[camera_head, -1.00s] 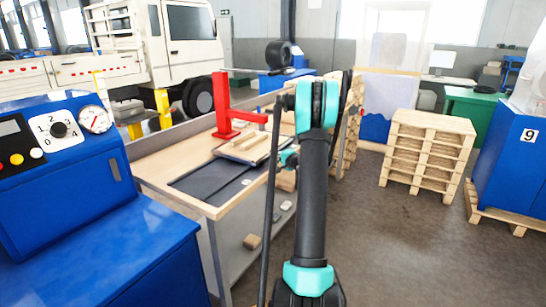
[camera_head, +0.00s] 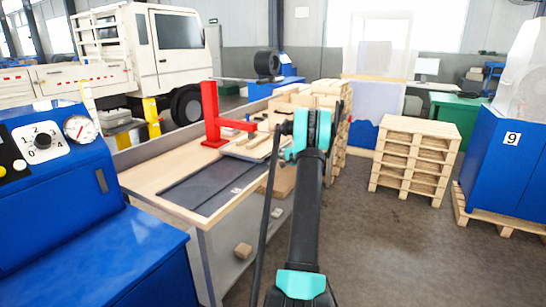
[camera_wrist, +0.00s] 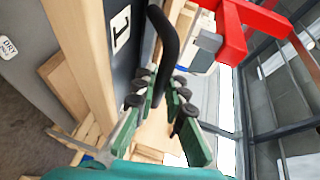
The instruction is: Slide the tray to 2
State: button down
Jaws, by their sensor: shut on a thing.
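The tray (camera_head: 249,148) sits on the far part of a dark track (camera_head: 205,188) on the bench, beside the red press. Light wooden pieces lie on it. In the wrist view, my gripper (camera_wrist: 160,92) is shut on a curved black handle (camera_wrist: 165,45). What the handle joins is partly hidden by the fingers. A white label marked 1 (camera_wrist: 121,29) shows on a dark surface just left of the handle. In the head view, my arm hides the gripper and the right end of the tray. I see no 2 mark on the track.
The red press (camera_head: 211,115) stands on the bench (camera_head: 150,178) beside the track; it looms close in the wrist view (camera_wrist: 233,40). A blue control console (camera_head: 60,170) is at left. Stacked pallets (camera_head: 412,160) stand right. The floor (camera_head: 390,250) at lower right is clear.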

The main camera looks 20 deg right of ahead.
jog(key=shift+d, duration=0.2)
jog(key=c, duration=1.6)
grip_release()
jog(key=shift+d, duration=0.1)
jog(key=shift+s, duration=0.1)
jog(key=v, duration=1.1)
jog(key=shift+s+r, duration=0.1)
jog(key=shift+s, duration=0.25)
